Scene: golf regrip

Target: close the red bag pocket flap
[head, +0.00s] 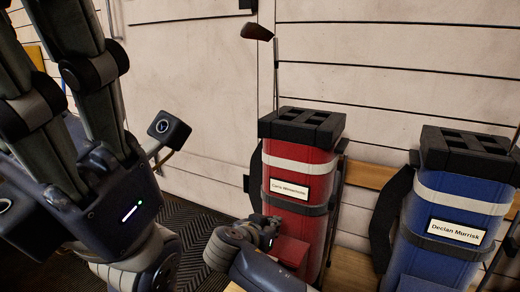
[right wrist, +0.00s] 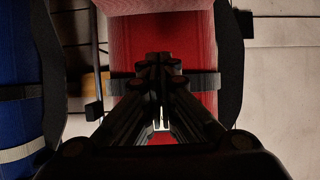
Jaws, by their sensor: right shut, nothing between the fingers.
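The red golf bag (head: 312,185) stands upright against the wall, with a white band, a dark strap and a name label. Its red pocket (head: 292,249) juts out low on the front; I cannot tell how far its flap is open. In the right wrist view a lighter red panel (right wrist: 160,6) of the pocket crosses the top edge, with the red bag front (right wrist: 193,50) behind. My right gripper (head: 271,226) is at the bag's front, just above and left of the pocket. Its fingers (right wrist: 160,60) are shut and empty; contact is unclear. My left gripper is not in view.
A blue golf bag (head: 455,195) stands to the right, with a gap between the bags. A golf club (head: 257,33) rises from behind the red bag. A wooden rail (head: 368,174) runs behind the bags. Dark patterned floor (head: 195,225) lies left of the red bag.

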